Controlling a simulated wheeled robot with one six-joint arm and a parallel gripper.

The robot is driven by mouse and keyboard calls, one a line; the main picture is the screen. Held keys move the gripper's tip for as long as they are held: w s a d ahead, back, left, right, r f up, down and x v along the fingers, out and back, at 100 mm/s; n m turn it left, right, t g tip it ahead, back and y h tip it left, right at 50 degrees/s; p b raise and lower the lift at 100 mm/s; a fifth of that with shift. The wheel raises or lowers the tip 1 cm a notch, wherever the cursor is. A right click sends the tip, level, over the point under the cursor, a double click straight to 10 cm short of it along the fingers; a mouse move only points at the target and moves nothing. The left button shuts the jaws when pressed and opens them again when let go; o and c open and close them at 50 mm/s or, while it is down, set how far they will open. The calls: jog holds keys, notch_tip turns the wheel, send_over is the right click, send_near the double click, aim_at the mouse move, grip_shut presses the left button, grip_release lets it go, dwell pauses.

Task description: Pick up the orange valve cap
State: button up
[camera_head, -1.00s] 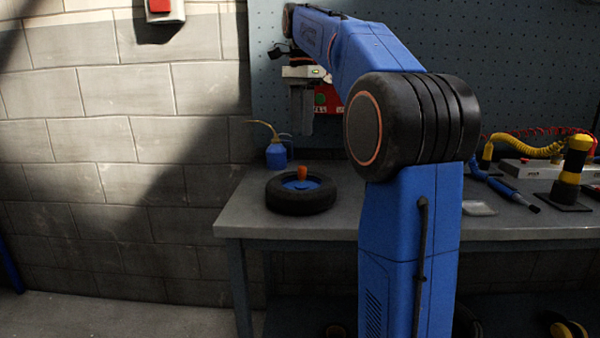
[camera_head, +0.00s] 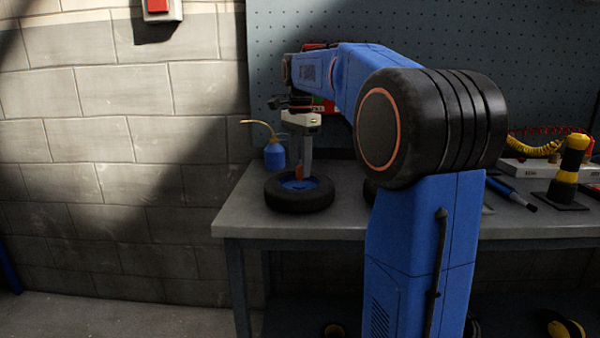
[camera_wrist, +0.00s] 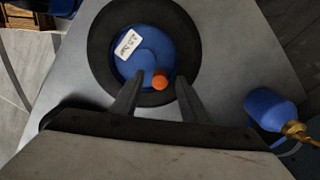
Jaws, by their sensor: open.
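The orange valve cap (camera_wrist: 160,82) stands on the blue hub (camera_wrist: 151,55) of a small black wheel (camera_wrist: 101,41) in the wrist view. In the head view the cap (camera_head: 299,172) is partly hidden by a finger, and the wheel (camera_head: 300,203) lies flat on the bench. My gripper (camera_wrist: 160,82) is open, with the cap showing between its fingertips in the wrist view. In the head view my gripper (camera_head: 305,172) points down right over the hub. Whether a finger touches the cap cannot be told.
A blue oil can (camera_head: 275,155) with a thin spout stands close behind the wheel, and near the right finger in the wrist view (camera_wrist: 268,108). The grey workbench (camera_head: 240,213) has bare room at its left front. A yellow and black tool (camera_head: 570,170) stands far right.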

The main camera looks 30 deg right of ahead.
jog(key=shift+f, duration=0.25)
jog(key=c, duration=0.9)
jog(key=shift+r, duration=7)
